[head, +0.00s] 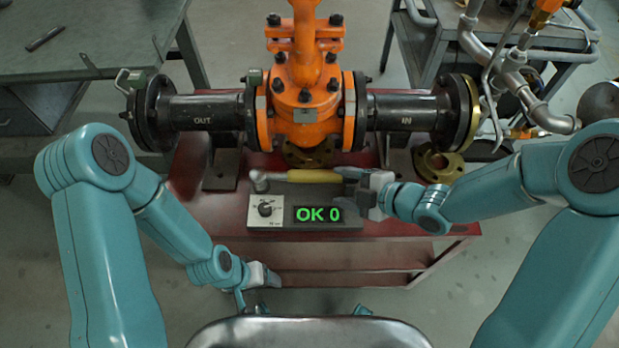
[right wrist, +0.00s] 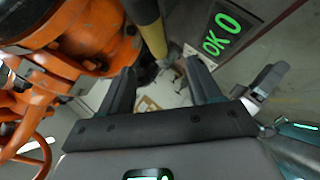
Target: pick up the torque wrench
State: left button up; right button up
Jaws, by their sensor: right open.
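The torque wrench (head: 312,176) has a yellow handle and a silver head at its left end. My right gripper (head: 352,190) is open at the handle's right end.
An orange gate valve (head: 305,95) with black flanged pipes stands right behind the wrench. A tester with a knob (head: 265,210) and a display reading OK 0 (head: 318,214) lies just in front. A loose brass flange (head: 438,164) is at right. The red bench (head: 400,228) has some bare top.

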aim_at(314, 177)
jog(key=x, duration=0.6)
jog(key=shift+f, duration=0.1)
jog(key=x, duration=0.5)
jog(key=shift+w+a, duration=0.3)
jog(key=shift+w, duration=0.15)
grip_shut()
jog(key=shift+r, duration=0.25)
